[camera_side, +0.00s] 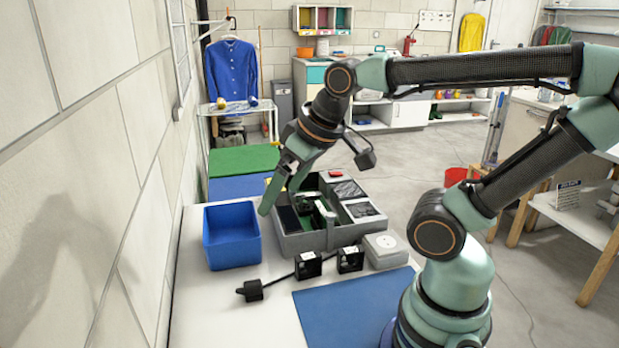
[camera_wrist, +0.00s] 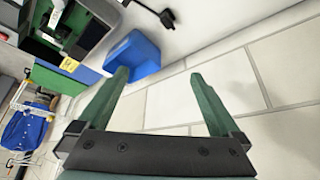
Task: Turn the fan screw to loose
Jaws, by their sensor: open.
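No fan screw can be made out in either view. A grey case (camera_side: 297,243) with dark and green parts inside stands on the white table; its corner also shows in the wrist view (camera_wrist: 92,42). Two small black box-shaped units (camera_side: 308,266) (camera_side: 350,260) stand in front of it; I cannot tell if either is a fan.
A blue bin (camera_side: 231,238) stands left of the case, near the block wall (camera_side: 75,180). A black connector with a cable (camera_side: 251,290) lies in front. A light grey box (camera_side: 386,250) stands right of the black units. A blue mat (camera_side: 350,311) lies clear near my base.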

